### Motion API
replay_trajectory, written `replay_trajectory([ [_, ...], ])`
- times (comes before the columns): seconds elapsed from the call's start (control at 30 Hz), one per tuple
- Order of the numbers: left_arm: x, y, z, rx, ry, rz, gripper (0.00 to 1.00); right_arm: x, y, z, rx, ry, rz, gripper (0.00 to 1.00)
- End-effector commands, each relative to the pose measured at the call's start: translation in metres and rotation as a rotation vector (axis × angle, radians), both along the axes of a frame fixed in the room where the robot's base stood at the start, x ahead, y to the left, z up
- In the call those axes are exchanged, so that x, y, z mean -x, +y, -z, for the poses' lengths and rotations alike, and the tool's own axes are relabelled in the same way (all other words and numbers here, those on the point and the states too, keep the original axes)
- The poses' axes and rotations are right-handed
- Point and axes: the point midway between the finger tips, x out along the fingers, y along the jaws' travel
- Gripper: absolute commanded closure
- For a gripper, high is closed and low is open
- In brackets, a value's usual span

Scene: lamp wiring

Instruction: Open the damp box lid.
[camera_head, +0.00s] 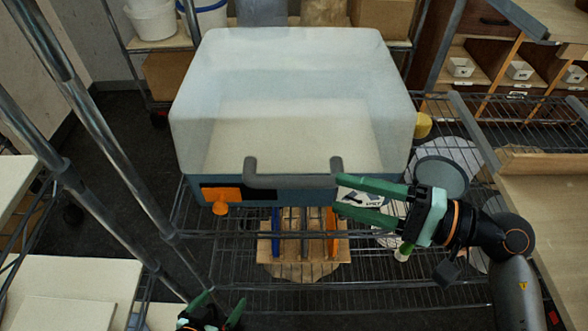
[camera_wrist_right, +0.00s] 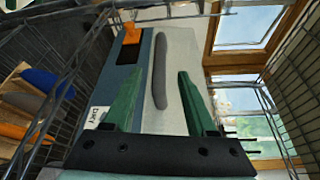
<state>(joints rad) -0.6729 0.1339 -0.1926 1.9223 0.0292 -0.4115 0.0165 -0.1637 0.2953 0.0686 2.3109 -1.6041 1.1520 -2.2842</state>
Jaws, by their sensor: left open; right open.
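The damp box has a cloudy, see-through lid (camera_head: 290,85) over a blue-grey base (camera_head: 313,196). The lid is down on the base. A grey bar handle (camera_head: 292,181) sits on its front and also shows in the right wrist view (camera_wrist_right: 160,72). An orange latch piece (camera_head: 221,195) is at the front left. My right gripper (camera_head: 340,197) is open at the right end of the handle. In the right wrist view the handle appears between its green fingers, apart from both. My left gripper (camera_head: 212,306) is open and empty at the bottom edge, partly cut off.
The box stands on a wire rack (camera_head: 375,250) with metal posts at left. A wooden piece with blue and orange strips (camera_head: 305,249) lies below the box front. Round grey discs (camera_head: 441,177) are at right. A wooden board (camera_head: 545,163) is further right. White buckets (camera_head: 154,19) stand behind.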

Motion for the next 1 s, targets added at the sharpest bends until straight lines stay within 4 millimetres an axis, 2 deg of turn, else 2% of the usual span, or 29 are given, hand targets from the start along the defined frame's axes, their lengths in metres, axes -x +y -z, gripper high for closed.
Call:
replay_trajectory([
  [0.03, 0.004, 0.002, -0.005, -0.004, 0.008, -0.003, 0.0, -0.005, 0.011, -0.005, -0.007, 0.001, -0.001, 0.43],
  [0.2, 0.005, 0.006, -0.015, -0.007, 0.002, -0.01, 0.0, -0.018, 0.045, -0.002, -0.006, 0.001, -0.002, 0.43],
  [0.4, 0.004, 0.006, -0.023, -0.006, -0.001, -0.009, 0.0, -0.03, 0.073, 0.003, -0.004, 0.002, 0.001, 0.43],
  [0.6, 0.001, 0.005, -0.028, -0.006, -0.006, -0.009, 0.0, -0.035, 0.085, 0.006, -0.001, 0.001, 0.0, 0.43],
  [0.9, 0.001, 0.004, -0.028, -0.004, -0.006, -0.009, 0.0, -0.035, 0.087, 0.007, 0.0, 0.0, 0.0, 0.43],
  [1.0, 0.001, 0.004, -0.028, -0.003, -0.006, -0.009, 0.0, -0.035, 0.087, 0.007, 0.0, 0.0, 0.0, 0.54],
])
